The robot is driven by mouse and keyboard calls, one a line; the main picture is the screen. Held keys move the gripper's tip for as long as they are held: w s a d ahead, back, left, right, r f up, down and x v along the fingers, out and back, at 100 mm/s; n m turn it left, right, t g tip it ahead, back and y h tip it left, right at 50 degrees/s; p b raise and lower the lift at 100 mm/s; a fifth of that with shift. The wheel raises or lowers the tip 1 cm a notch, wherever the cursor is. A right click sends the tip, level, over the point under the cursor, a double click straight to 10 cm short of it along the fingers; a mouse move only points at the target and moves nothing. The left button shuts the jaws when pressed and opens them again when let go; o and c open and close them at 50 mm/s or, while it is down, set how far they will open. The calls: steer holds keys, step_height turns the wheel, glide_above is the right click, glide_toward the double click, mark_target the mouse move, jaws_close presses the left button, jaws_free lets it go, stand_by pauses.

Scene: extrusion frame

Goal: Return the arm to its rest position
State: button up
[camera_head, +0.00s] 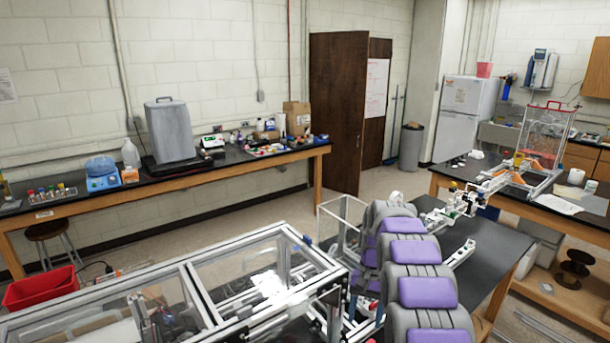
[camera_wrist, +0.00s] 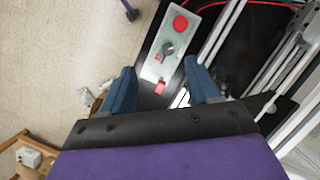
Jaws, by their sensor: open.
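My gripper (camera_wrist: 160,72) shows in the wrist view with its two blue fingers spread apart and nothing between them. Beyond the fingers is a grey control panel (camera_wrist: 153,68) with a round red button (camera_wrist: 180,23), a dark knob and small red parts. I cannot tell the exact distance from the fingers to the panel. In the head view my arm (camera_head: 408,262), grey with purple pads, reaches up from the bottom edge at the right of centre. I cannot make out the gripper in the head view.
An aluminium extrusion frame with clear panels (camera_head: 205,275) stands left of my arm. A black table (camera_head: 482,247) with white equipment lies to its right. A long bench (camera_head: 225,165) runs along the back wall. Open floor (camera_head: 345,180) lies between. Metal rails (camera_wrist: 285,65) show right in the wrist view.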

steer(key=s+a+r+n+b, duration=0.1)
steer(key=s+r+b, duration=0.15)
steer(key=s, duration=0.85)
steer(key=s+a+r+n+b, duration=0.15)
steer(key=s+b, duration=0.25)
steer(key=s, duration=0.6)
steer(key=s+f+t+b, duration=0.1)
steer(key=s+f+b, duration=0.2)
steer(key=s, duration=0.8)
steer(key=s+f+n+h+b, duration=0.1)
steer(key=s+f+b, duration=0.2)
steer(key=s, duration=0.8)
step_height(320, 180, down, 3)
steer(key=shift+s+d+r+t, duration=0.1)
steer(key=shift+s+d+t, duration=0.15)
steer(key=shift+d+t, duration=0.15)
